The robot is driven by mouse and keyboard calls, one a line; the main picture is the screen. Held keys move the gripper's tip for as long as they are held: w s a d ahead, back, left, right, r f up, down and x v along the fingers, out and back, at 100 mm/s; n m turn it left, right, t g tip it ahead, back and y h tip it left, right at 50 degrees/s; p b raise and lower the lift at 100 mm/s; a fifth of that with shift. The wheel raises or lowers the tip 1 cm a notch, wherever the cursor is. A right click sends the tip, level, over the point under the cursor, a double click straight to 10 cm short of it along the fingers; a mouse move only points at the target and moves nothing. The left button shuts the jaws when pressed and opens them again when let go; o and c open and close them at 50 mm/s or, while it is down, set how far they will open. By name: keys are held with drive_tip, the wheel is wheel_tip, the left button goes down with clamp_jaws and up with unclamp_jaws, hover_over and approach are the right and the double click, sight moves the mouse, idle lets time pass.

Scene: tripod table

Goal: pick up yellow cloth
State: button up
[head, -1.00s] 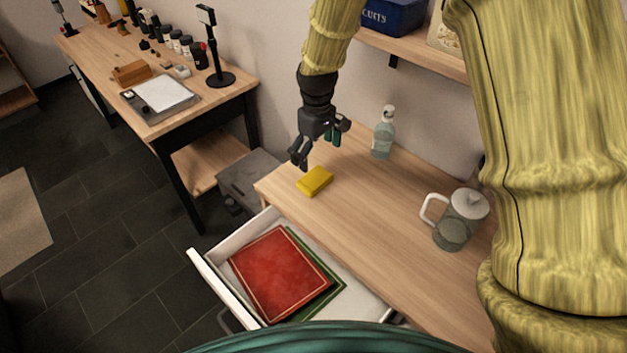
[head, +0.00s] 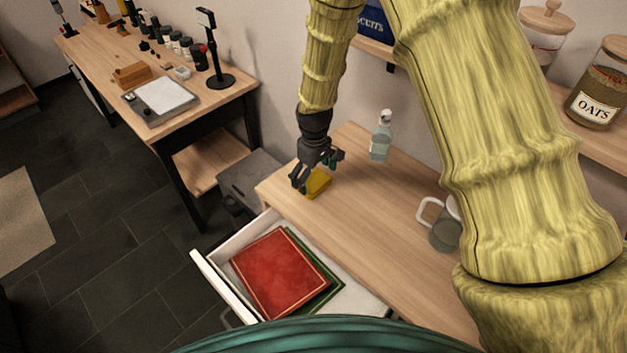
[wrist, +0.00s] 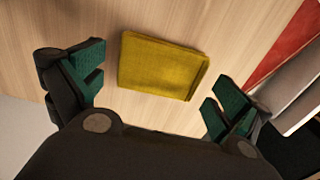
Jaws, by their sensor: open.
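The yellow cloth (head: 318,182) is a small folded block lying on the wooden counter, near its left end. In the wrist view the cloth (wrist: 162,68) lies flat, ahead of and between the two green-padded fingers. My gripper (head: 313,172) is open just above the cloth and hides part of it in the head view. In the wrist view my gripper (wrist: 160,90) is empty, with a finger on each side of the cloth and gaps between.
An open drawer (head: 212,285) with a red book (head: 279,272) juts out below the counter (head: 375,225). A soap bottle (head: 381,140) stands behind the cloth. A glass pitcher (head: 442,232) stands to the right. The counter between cloth and pitcher is clear.

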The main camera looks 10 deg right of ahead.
drive_tip(key=shift+f, duration=0.9)
drive_tip(key=c, duration=0.7)
drive_tip(key=shift+r, duration=0.1)
